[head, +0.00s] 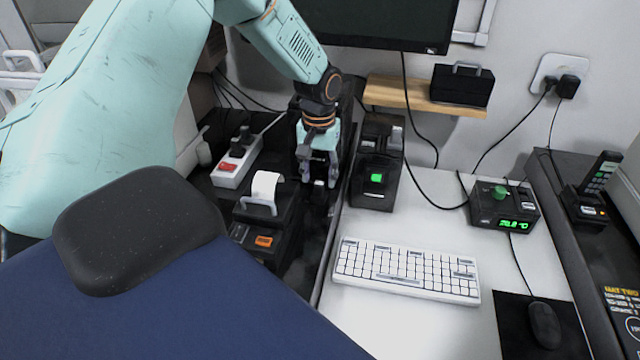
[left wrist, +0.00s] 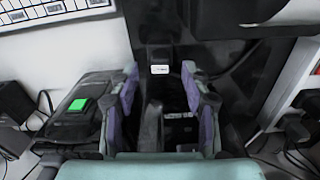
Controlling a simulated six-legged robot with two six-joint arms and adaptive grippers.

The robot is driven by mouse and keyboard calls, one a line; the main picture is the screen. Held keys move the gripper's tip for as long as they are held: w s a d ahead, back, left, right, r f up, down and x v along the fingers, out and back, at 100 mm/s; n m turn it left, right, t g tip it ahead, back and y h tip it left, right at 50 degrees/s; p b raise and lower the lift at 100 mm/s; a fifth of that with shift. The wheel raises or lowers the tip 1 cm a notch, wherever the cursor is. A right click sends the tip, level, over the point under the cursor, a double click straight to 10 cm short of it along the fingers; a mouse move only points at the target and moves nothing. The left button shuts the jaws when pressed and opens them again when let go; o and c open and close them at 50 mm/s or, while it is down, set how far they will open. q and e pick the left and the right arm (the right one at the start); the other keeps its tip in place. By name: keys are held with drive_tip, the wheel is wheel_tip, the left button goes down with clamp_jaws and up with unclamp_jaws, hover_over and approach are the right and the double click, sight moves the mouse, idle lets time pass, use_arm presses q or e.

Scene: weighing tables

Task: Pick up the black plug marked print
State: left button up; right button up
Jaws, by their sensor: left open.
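A small black plug-like piece with a white label shows in the left wrist view (left wrist: 160,69), between and just beyond my left fingertips. Its print is too small to read. The label also shows in the head view (head: 319,184), low between the fingers. My left gripper (head: 319,181) points down over the dark strip between the printer and the green-lit device. In the left wrist view, my left gripper (left wrist: 160,75) has its two purple-grey fingers apart, with nothing clasped between them. My right gripper is not in view.
The black printer (head: 285,213) with a paper roll stands close on the left. The black device with a green light (head: 376,200) stands close on the right. A white power strip (head: 228,176) holds black plugs further left. A white keyboard (head: 405,270) lies on the white table.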

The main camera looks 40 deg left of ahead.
sight(320, 183)
use_arm(q)
wheel_tip(320, 183, down, 3)
drive_tip(key=shift+w+d+r, duration=0.1)
drive_tip(key=shift+d, duration=0.05)
drive_tip(key=shift+a+f, duration=0.25)
drive_tip(key=shift+f, duration=0.15)
drive_tip(key=shift+r, duration=0.1)
drive_tip(key=shift+d, duration=0.2)
drive_tip(key=shift+c, duration=1.4)
drive_tip(key=shift+a, duration=0.2)
drive_tip(key=c, duration=0.6)
drive_tip(key=shift+d, duration=0.15)
clamp_jaws()
